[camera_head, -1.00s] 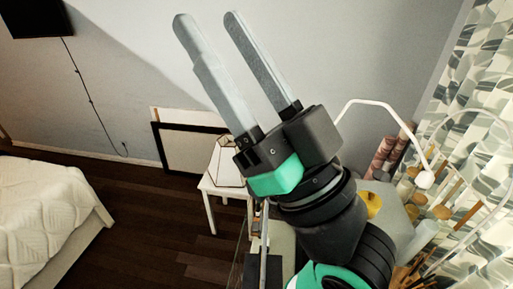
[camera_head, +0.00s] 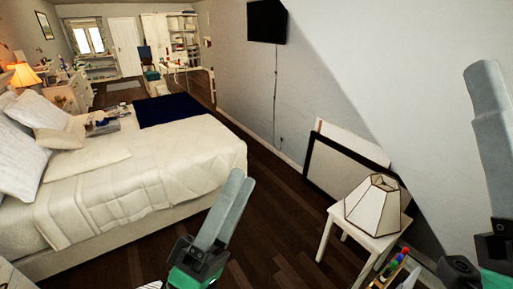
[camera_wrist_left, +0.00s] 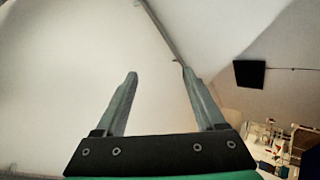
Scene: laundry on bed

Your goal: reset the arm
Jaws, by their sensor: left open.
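My left gripper (camera_head: 236,178) shows at the bottom centre of the head view, pointing up in front of the bed and dark floor. In the left wrist view its two grey fingers (camera_wrist_left: 158,74) stand apart with nothing between them, so it is open and empty. My right gripper (camera_head: 487,75) is at the right edge of the head view, cut off by the frame. One grey finger shows, pointing up; the frame does not show whether it is open.
The bed (camera_head: 140,180) with white bedding and pillows is at left. A lampshade (camera_head: 374,204) sits on a small white table (camera_head: 345,215) at right, with a framed panel (camera_head: 340,165) behind. A wall television (camera_head: 267,22) also shows in the wrist view (camera_wrist_left: 249,74).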

